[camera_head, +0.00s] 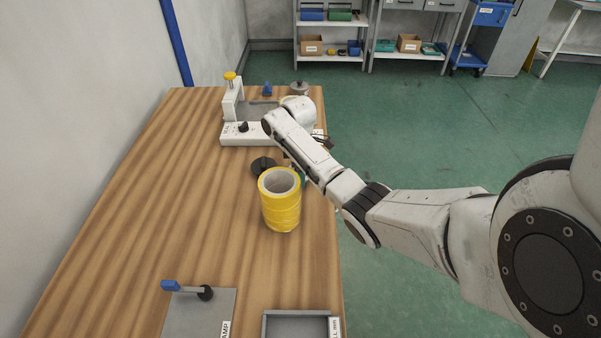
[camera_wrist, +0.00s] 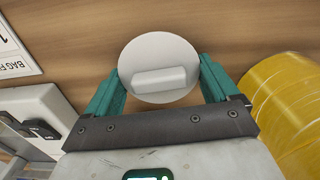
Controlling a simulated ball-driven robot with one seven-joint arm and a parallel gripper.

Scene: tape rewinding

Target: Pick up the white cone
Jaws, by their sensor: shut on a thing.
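The white cone (camera_wrist: 158,50) shows in the wrist view as a round white disc with a raised block across its face. My gripper (camera_wrist: 160,80) has teal fingers on both sides of it and is shut on it. Wood fills the background behind the cone; I cannot tell whether the cone touches the table. In the head view only a little teal of my gripper (camera_head: 302,180) shows beside the yellow tape stack, and the cone is hidden there.
The yellow tape stack (camera_head: 281,205) stands close by, also at the right of the wrist view (camera_wrist: 290,105). A black part (camera_head: 263,165) lies behind it. A white machine (camera_head: 243,131) stands farther back. A grey clamp plate (camera_head: 200,315) and tray (camera_head: 295,325) are in front. The table's left side is clear.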

